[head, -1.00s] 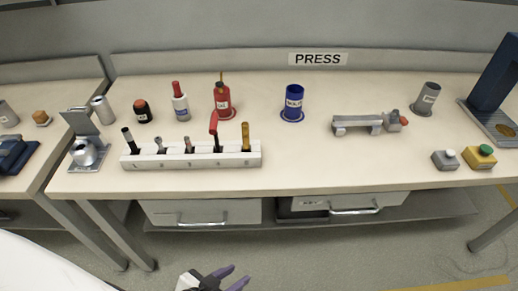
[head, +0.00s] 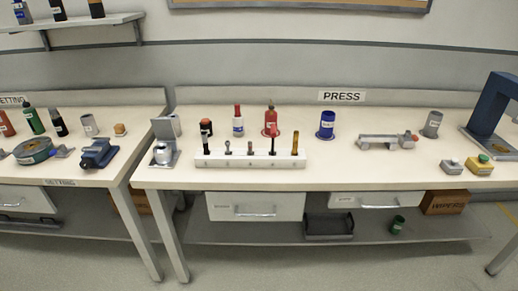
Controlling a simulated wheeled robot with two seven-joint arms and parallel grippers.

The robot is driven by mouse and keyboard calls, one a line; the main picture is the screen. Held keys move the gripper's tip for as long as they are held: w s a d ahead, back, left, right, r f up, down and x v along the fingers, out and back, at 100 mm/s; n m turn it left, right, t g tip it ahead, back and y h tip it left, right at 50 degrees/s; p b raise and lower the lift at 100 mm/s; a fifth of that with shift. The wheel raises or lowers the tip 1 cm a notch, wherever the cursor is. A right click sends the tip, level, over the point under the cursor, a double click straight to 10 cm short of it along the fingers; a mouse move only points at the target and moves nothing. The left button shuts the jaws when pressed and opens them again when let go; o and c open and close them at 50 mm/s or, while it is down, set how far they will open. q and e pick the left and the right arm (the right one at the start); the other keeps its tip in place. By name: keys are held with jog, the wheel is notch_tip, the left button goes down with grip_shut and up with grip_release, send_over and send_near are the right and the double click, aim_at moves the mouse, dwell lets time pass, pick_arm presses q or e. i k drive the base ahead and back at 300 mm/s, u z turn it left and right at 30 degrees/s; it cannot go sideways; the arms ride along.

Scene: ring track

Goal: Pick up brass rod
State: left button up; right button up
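The brass rod (head: 295,142) stands upright at the right end of a white rack (head: 250,160) on the bench under the PRESS sign. The rack holds several other upright tools to its left, with dark and grey shafts. Neither of my grippers shows in the head view.
Behind the rack stand a red-capped bottle (head: 238,121), a red can (head: 271,119) and a blue cup (head: 326,124). A grey fixture (head: 385,141) and blue press (head: 493,105) are to the right. Bench front is clear near the rack.

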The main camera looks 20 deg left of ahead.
aim_at(294, 153)
jog(key=u, duration=0.9)
jog(key=i, duration=0.45)
